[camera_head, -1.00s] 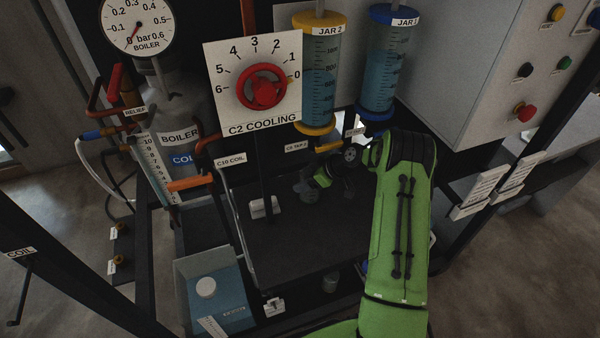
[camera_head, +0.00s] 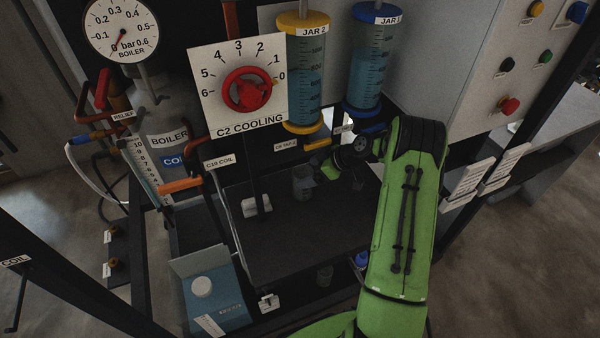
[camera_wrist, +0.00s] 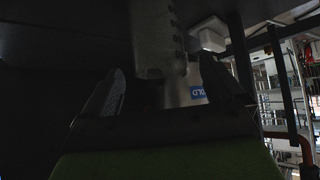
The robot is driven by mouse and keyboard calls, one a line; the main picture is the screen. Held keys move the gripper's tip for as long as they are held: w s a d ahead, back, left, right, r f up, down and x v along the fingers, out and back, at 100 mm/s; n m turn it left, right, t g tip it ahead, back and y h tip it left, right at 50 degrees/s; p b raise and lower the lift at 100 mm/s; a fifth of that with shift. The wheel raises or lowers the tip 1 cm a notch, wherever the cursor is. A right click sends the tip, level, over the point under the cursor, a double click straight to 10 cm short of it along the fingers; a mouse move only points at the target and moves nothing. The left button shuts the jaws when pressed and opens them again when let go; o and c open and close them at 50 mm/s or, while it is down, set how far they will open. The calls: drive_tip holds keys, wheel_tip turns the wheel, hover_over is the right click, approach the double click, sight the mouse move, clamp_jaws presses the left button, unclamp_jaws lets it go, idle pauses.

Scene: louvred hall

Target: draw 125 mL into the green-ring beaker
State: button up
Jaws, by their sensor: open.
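A clear beaker (camera_head: 303,182) stands on the dark shelf (camera_head: 290,235), below the yellow-capped JAR 2 (camera_head: 306,75). No green ring can be made out on it. My gripper (camera_head: 334,170) is just right of this beaker in the head view, its fingers small and dark there. In the wrist view my gripper (camera_wrist: 163,88) is open, with a finger at either side. A clear graduated vessel (camera_wrist: 152,40) shows beyond and between the fingers; I cannot tell whether they touch it. The yellow tap handle (camera_head: 317,142) sits under JAR 2, close above my gripper.
Blue-capped JAR 1 (camera_head: 366,65) hangs right of JAR 2. The C2 COOLING dial (camera_head: 245,90) and orange C10 COIL handle (camera_head: 181,185) stand left. A glass vessel (camera_head: 324,275) and a blue item (camera_head: 361,258) sit below the shelf edge. A blue-and-white box (camera_head: 212,290) is lower left.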

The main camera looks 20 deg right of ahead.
drive_tip(key=s+d, duration=0.8)
drive_tip(key=s+a+r+m+g+h, duration=0.1)
drive_tip(key=s+a+r+m+h, duration=0.15)
drive_tip(key=a+r, duration=0.65)
drive_tip(key=s+a+r+m+g+h, duration=0.1)
drive_tip(key=s+a+r, duration=0.3)
drive_tip(key=a+r, duration=0.5)
drive_tip(key=s+a+r+m+h, duration=0.1)
drive_tip(key=s+r+m, duration=0.1)
drive_tip(key=s, duration=0.7)
drive_tip(key=s+a+r+m+t+h, duration=0.1)
drive_tip(key=s+a+r+m, duration=0.1)
drive_tip(key=s, duration=0.8)
wheel_tip(320, 180, up, 2)
drive_tip(key=shift+r+m+h+p, duration=0.25)
drive_tip(key=shift+m+h+p, duration=0.15)
drive_tip(key=shift+m, duration=0.35)
drive_tip(key=shift+s, duration=0.1)
